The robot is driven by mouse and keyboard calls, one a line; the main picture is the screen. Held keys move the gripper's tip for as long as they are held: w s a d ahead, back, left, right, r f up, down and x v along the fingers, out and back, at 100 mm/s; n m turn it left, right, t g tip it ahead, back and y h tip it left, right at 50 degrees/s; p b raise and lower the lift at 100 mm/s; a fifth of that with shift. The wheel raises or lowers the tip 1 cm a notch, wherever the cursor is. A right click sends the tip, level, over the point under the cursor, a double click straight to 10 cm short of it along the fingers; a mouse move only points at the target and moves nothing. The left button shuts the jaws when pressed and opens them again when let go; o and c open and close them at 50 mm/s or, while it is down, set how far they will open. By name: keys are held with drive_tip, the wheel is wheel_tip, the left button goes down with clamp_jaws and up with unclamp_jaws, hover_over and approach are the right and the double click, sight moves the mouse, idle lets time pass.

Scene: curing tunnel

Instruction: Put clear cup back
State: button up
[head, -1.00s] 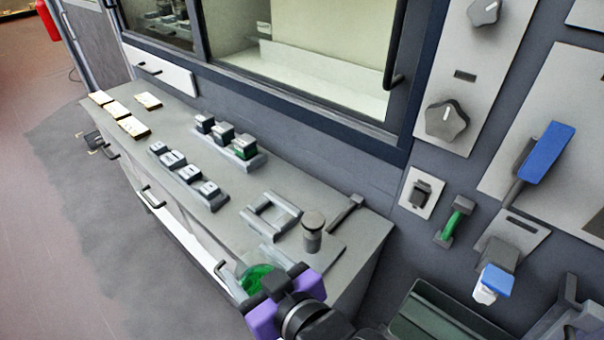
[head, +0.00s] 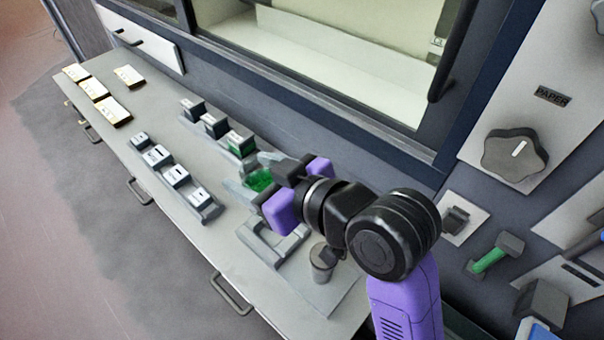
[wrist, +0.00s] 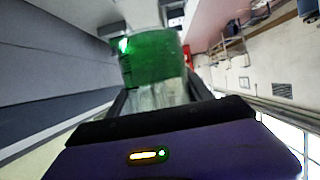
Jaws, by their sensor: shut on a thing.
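The clear cup (head: 259,181) with green contents is in my gripper (head: 273,184), which is shut on it. In the head view it appears beside the right end of the back rack, partly hidden by the purple and black gripper. I cannot tell whether it touches the counter or rack. The wrist view shows the cup (wrist: 152,68) between the two dark fingers (wrist: 160,98), its green band clear to see and its lower part transparent.
The counter (head: 110,150) holds dark blocks (head: 215,125) in the back rack, small blocks (head: 177,176) in the front rack, and cards (head: 95,88) at the far left. A grey frame (head: 268,246) and a round-topped cylinder (head: 322,262) stand right of the racks. The wall and window rise behind.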

drive_tip(key=w+d+p, duration=0.1)
drive_tip(key=w+d, duration=0.7)
drive_tip(key=shift+s+a+f+p, duration=0.1)
drive_tip(key=shift+f+p, duration=0.25)
drive_tip(key=shift+f, duration=5.4)
drive_tip(key=shift+f, duration=0.1)
drive_tip(key=shift+f, duration=0.15)
drive_tip(key=o, duration=1.7)
